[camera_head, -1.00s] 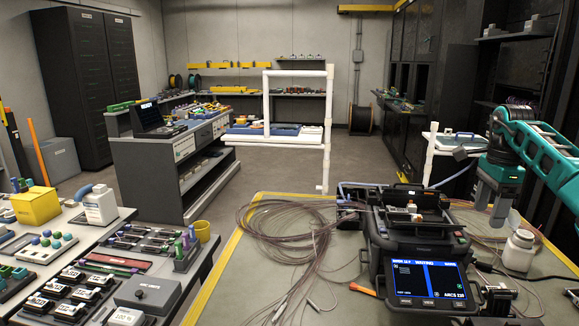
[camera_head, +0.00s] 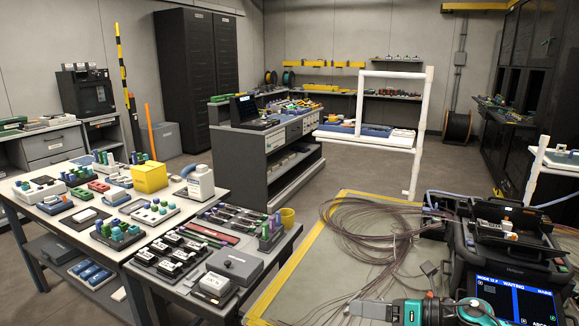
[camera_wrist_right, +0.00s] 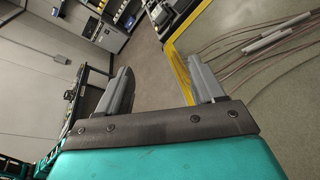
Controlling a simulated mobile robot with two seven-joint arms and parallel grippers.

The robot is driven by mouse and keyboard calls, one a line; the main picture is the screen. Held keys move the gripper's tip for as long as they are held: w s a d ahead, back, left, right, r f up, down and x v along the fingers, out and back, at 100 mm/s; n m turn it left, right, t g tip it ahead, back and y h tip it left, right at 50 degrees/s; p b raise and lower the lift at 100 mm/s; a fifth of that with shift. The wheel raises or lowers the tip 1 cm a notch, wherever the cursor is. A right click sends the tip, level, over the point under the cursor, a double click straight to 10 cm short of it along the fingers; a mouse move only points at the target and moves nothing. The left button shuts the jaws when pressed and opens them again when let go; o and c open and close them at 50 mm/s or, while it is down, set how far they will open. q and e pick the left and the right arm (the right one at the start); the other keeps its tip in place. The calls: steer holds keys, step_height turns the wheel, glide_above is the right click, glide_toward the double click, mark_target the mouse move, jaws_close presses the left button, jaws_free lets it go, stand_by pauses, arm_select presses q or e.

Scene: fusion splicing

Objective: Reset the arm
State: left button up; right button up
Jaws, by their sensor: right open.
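My right gripper (camera_head: 358,309) comes in low at the bottom edge of the head view, its teal wrist beside the splicer and its grey fingers pointing left over the near part of the work table (camera_head: 300,285). In the right wrist view my gripper (camera_wrist_right: 160,80) has its two fingers spread wide, with nothing between them but floor and table edge beyond. The fusion splicer (camera_head: 515,255) stands to the right of the gripper with a blue screen that reads "WAITING". The screen's lower part is cut off. My left gripper is not in view.
Loose fiber cables (camera_head: 370,225) lie coiled on the table behind the gripper. A white pipe frame (camera_head: 418,140) stands behind. Open floor lies between the tables.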

steer(key=s+a+f+m+t+h, duration=0.1)
steer(key=s+f+m+t+h, duration=0.2)
steer(key=m, duration=1.1)
steer(key=s+f+m+t+h, duration=0.4)
steer(key=s+m, duration=0.6)
steer(key=m, duration=0.5)
steer(key=shift+a+f+h, duration=0.35)
steer(key=shift+f+h, duration=0.35)
steer(key=shift+f, duration=0.2)
steer(key=s+f+m+g+h, duration=0.1)
steer(key=s+m, duration=0.2)
steer(key=s+f+m+g, duration=0.1)
steer(key=s+f+m, duration=0.1)
steer(key=s, duration=0.1)
steer(key=s+d+f+m+g+h, duration=0.1)
steer(key=s+f+m, duration=0.1)
steer(key=s+m, duration=0.1)
steer(key=shift+s+f+m+g+h, duration=0.3)
steer(key=shift+s+g, duration=0.1)
steer(key=shift+s, duration=0.2)
